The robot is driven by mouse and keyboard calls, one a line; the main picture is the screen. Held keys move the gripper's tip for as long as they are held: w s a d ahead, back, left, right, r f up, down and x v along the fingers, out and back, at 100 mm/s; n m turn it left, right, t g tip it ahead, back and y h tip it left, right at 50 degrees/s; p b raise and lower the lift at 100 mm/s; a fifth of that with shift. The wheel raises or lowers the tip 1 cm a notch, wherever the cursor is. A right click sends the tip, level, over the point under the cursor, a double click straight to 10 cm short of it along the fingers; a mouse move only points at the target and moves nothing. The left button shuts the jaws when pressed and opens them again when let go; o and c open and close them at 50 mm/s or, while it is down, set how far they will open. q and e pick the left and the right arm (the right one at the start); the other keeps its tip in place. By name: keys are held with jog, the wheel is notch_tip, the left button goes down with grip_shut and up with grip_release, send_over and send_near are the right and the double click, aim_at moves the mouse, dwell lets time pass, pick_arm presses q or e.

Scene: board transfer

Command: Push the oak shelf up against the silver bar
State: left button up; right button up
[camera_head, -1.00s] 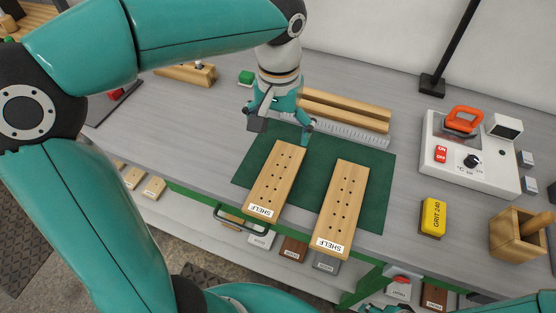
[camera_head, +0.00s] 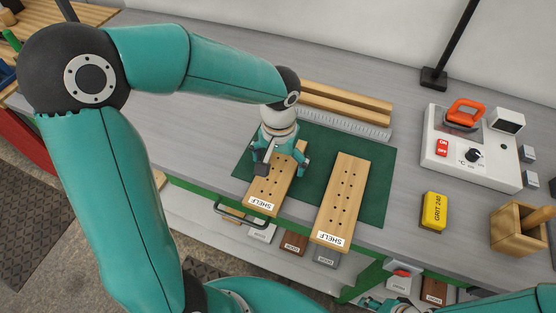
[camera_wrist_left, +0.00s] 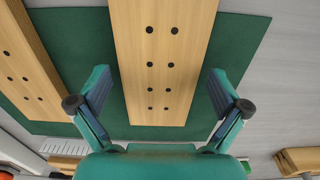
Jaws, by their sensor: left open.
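Two light wooden boards labelled SHELF lie on the green mat: a left shelf (camera_head: 262,196) and a right shelf (camera_head: 342,200). I cannot tell from their look which is oak. The silver bar (camera_head: 352,126), ruled along its length, lies across the mat's far edge, apart from both shelves. My left gripper (camera_head: 281,170) is open over the left shelf. In the left wrist view its fingers (camera_wrist_left: 158,106) stand on either side of that shelf (camera_wrist_left: 165,60), with nothing held. My right gripper (camera_head: 374,303) shows only partly at the bottom edge; its jaws are unclear.
Wooden beams (camera_head: 345,98) lie behind the bar. To the right are a white hot-plate unit (camera_head: 440,155), a yellow GRIT 240 block (camera_head: 434,212) and a wooden box (camera_head: 513,230). Green mat shows bare between the shelves.

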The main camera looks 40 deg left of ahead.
pick_arm(q)
jog(key=c, duration=1.1)
jog(key=shift+c, duration=0.2)
jog(key=shift+w, duration=0.1)
